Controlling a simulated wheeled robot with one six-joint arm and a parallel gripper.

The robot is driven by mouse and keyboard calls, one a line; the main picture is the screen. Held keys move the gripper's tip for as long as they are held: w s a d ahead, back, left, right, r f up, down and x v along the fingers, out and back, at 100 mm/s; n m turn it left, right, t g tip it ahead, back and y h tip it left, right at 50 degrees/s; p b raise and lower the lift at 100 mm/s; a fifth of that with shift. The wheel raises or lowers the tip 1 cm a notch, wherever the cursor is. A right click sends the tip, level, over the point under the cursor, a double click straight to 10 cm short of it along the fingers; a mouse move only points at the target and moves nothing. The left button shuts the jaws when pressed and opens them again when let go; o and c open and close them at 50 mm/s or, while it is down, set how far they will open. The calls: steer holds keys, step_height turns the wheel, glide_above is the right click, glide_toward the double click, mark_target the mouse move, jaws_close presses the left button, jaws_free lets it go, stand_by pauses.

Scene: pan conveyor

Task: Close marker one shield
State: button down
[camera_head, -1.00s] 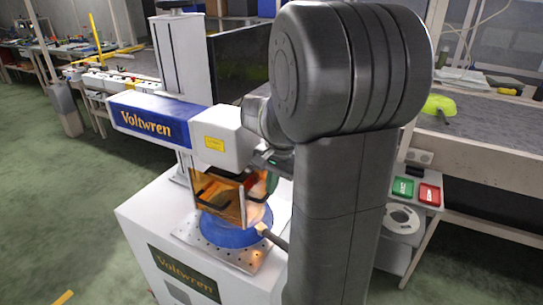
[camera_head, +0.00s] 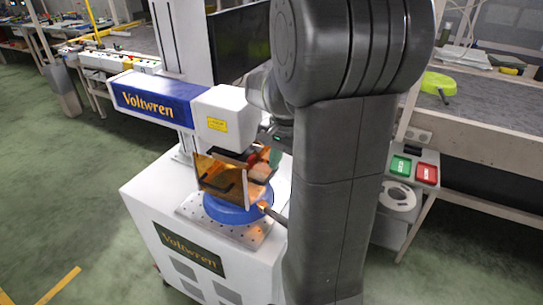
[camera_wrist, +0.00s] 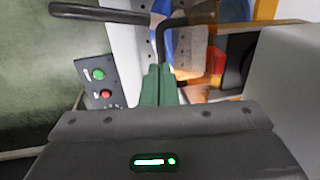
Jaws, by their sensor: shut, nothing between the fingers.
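The marker is a white machine (camera_head: 150,215) with a blue and white Voltwren head (camera_head: 222,122). Its amber see-through shield (camera_head: 222,178) with a dark handle hangs below the head; an amber part also shows in the wrist view (camera_wrist: 265,9). A blue pan (camera_head: 228,212) sits on the perforated plate under it, its handle pointing right. My gripper (camera_head: 276,153) is at the right side of the shield. In the wrist view its green fingers (camera_wrist: 158,84) are together and empty, beside a thin dark bent rod (camera_wrist: 160,42). I cannot tell whether they touch the shield.
A panel with a green and a red button (camera_wrist: 101,82) is left of my fingers in the wrist view. A stand with green and red trays (camera_head: 414,169) is at the right, before a conveyor (camera_head: 480,110) bearing a lime-green pan (camera_head: 437,82). The floor at left is open.

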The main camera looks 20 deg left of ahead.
step_height(320, 180, up, 11)
steer(key=d, duration=0.1)
steer(key=shift+d, duration=0.4)
steer(key=shift+f, duration=0.15)
steer(key=b, duration=0.2)
glide_toward(272, 176)
steer(key=f, duration=0.2)
steer(key=a+f, duration=0.1)
steer(key=f, duration=0.2)
steer(key=shift+w+a, duration=0.1)
steer(key=shift+a+f+b, duration=0.1)
steer(key=shift+f+b, duration=0.85)
